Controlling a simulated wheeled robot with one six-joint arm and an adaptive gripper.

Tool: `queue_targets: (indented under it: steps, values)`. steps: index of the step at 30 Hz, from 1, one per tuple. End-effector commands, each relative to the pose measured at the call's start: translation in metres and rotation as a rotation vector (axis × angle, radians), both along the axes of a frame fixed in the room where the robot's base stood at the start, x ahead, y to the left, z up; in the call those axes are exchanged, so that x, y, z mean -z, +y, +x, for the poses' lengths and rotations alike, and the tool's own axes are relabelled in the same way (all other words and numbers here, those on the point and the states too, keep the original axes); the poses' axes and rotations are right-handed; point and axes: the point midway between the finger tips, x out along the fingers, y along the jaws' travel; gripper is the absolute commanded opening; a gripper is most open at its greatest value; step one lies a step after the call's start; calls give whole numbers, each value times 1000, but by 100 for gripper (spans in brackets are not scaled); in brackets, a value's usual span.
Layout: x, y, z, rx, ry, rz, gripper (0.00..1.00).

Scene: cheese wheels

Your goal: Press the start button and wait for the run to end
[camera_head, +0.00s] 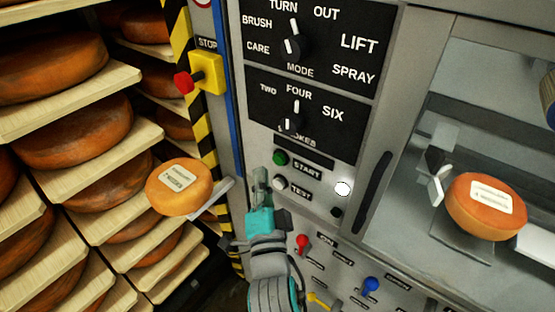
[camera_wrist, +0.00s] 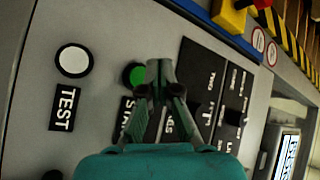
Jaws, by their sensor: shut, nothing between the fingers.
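The green START button (camera_head: 281,158) sits on the grey control panel, with the white TEST button (camera_head: 279,184) below it. My gripper (camera_head: 260,176) is shut and empty, just left of these buttons in the head view. In the wrist view the fingertips (camera_wrist: 160,72) are together beside the green START button (camera_wrist: 134,75), partly over its right edge. I cannot tell whether they touch it. The white TEST button (camera_wrist: 73,60) is farther left there. The START label is partly hidden by my gripper in the wrist view.
A red STOP button (camera_head: 184,82) juts from a yellow box (camera_head: 207,73). The MODE knob (camera_head: 293,45) is above START. A round white lamp (camera_head: 342,188) looks bright. Cheese wheels fill shelves (camera_head: 80,98) at left; one cheese (camera_head: 486,206) sits inside the machine at right.

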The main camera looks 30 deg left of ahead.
Motion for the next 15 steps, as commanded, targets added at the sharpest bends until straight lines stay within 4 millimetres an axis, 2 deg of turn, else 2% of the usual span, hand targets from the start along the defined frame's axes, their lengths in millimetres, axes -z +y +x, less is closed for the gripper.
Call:
queue_targets:
  steps: [6,15]
  values:
    - [0,-1,18,0,1,0,0]
    - [0,-2,23,-1,1,0,0]
